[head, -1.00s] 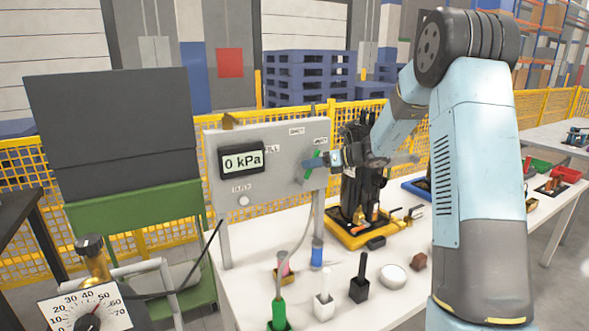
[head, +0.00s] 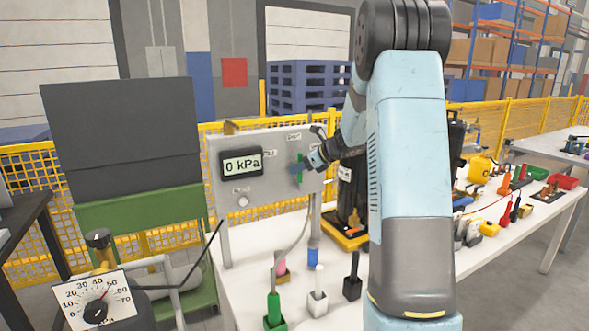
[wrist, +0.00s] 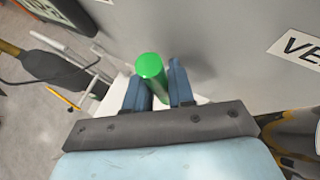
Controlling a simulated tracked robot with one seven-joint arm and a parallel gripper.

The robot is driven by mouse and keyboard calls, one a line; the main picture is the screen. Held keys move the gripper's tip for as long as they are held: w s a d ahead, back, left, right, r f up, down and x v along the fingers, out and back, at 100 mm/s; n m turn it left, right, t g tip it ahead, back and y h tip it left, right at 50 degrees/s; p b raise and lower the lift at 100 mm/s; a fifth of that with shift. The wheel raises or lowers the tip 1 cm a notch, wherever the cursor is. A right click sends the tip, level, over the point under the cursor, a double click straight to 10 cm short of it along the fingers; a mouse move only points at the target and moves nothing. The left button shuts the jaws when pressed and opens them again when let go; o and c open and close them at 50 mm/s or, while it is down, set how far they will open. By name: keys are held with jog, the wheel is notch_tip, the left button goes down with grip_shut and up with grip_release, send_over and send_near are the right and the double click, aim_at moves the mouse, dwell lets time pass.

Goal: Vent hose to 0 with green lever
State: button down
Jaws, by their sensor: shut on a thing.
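The green lever (head: 300,173) is on the front of the grey panel (head: 277,207), at its right side, and stands about upright. My gripper (head: 303,167) is at it. In the wrist view the lever's round green end (wrist: 150,67) sits between the two blue fingers of my gripper (wrist: 158,88), which is shut on it. The display (head: 241,163) on the panel reads 0 kPa.
A dial gauge (head: 97,302) at lower left has its needle near 50. White (head: 318,293) and black (head: 352,280) handled tools stand in holders on the white table. A dark machine (head: 352,200) on a yellow tray is just right of the panel. My arm hides part of the table.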

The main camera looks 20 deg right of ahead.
dwell(0.4)
jog(key=c, duration=1.3)
grip_release()
jog(key=shift+d, duration=0.1)
jog(key=shift+c, duration=0.2)
jog(key=v, duration=1.3)
jog(key=shift+s, duration=0.25)
jog(key=shift+d+r, duration=0.1)
